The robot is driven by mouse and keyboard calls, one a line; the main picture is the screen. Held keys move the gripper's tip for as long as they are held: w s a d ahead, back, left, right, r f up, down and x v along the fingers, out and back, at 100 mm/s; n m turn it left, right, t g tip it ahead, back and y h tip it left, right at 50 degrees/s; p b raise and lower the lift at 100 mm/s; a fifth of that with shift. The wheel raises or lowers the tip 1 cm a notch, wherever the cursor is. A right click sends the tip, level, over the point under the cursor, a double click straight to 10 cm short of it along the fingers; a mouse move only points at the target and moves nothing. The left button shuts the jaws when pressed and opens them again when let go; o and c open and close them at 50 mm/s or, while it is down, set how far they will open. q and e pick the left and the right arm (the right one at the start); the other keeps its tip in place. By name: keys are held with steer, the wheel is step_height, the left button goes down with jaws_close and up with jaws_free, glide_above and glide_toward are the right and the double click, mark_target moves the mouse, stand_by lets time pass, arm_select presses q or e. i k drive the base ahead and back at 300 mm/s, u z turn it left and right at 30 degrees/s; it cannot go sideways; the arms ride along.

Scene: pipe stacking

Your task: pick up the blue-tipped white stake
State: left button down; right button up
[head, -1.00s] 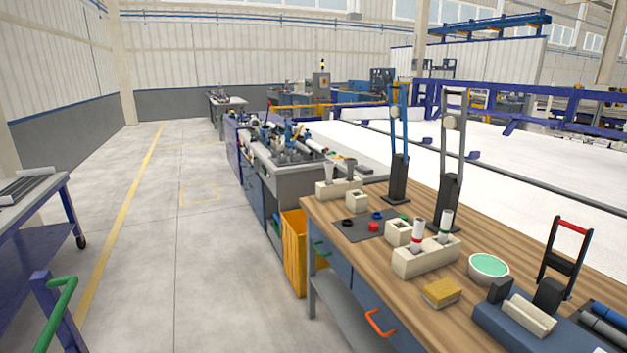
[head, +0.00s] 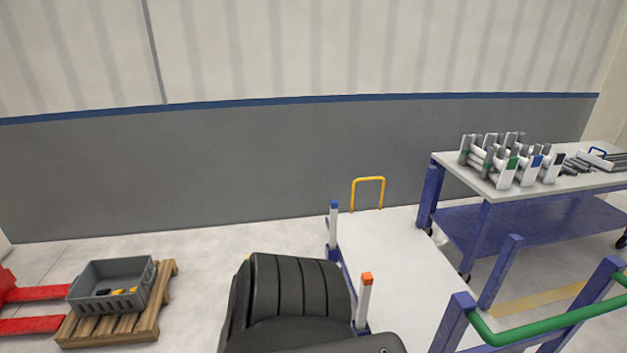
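A blue-tipped white stake (head: 333,222) stands upright at the left edge of a low white-topped cart (head: 400,250), near its far end. Its blue tip is at the top, and its lower part meets a blue-purple post of the cart. An orange-tipped white stake (head: 364,303) stands upright on the same side, nearer to me. Neither of my grippers is in view, so their state does not show.
A yellow hoop handle (head: 368,181) rises at the cart's far end. A purple-framed table (head: 470,163) at right holds several white pieces with coloured ends. A green rail (head: 550,320) is at lower right. A grey crate (head: 110,280) sits on a wooden pallet (head: 75,333) at left.

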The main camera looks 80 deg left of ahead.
mark_target(334, 206)
steer(key=u, duration=3.8)
steer(key=i, duration=1.4)
steer(key=z, duration=3.25)
